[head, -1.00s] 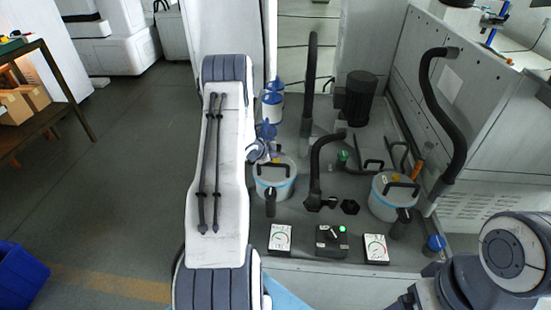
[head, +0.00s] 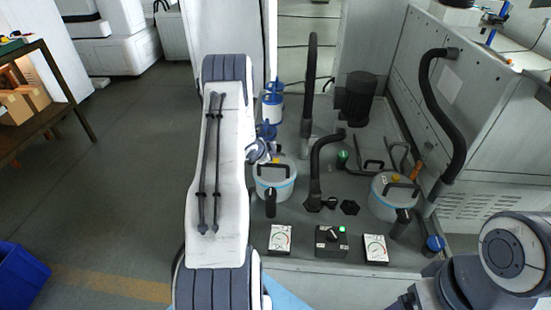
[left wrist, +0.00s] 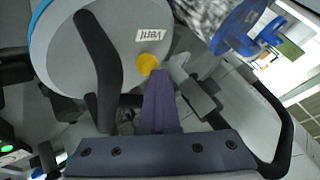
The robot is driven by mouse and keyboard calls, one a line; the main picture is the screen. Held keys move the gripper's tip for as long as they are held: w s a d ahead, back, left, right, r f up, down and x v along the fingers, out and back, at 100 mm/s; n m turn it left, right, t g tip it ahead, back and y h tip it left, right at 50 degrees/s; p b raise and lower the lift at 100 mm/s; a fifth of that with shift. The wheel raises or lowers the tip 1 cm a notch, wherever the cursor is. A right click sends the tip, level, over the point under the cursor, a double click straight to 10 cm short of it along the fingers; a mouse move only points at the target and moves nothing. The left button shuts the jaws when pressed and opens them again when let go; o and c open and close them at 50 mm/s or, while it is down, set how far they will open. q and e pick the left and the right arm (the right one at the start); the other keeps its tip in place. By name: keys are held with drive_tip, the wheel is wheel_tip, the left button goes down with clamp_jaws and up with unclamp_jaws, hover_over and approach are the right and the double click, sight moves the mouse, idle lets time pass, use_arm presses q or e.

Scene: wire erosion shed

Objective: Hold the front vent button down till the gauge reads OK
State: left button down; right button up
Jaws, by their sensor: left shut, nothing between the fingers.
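My left gripper (left wrist: 160,100) is shut and empty. In the left wrist view its tip is right beside a yellow button (left wrist: 148,63) on a grey lid labelled "vent"; I cannot tell whether it presses it. In the head view the left gripper (head: 263,152) is at the back of the left canister (head: 274,188), and the arm partly hides this spot. A right canister (head: 392,203) has its own yellow button (head: 396,178). A left gauge (head: 280,239) and a right gauge (head: 375,249) stand in front; their readings are too small to tell. My right gripper is out of view.
A dark control box (head: 331,241) with a green light stands between the gauges. Black hoses (head: 318,165) rise between the canisters. The left canister's black handle (left wrist: 100,70) is close to my left gripper. Blue-topped bottles (head: 272,102) stand behind it.

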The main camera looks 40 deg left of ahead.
use_arm(q)
drive_tip(key=shift+r+p, duration=0.45)
drive_tip(key=shift+r, duration=0.3)
wheel_tip(320, 180, up, 5)
drive_tip(key=p, duration=0.4)
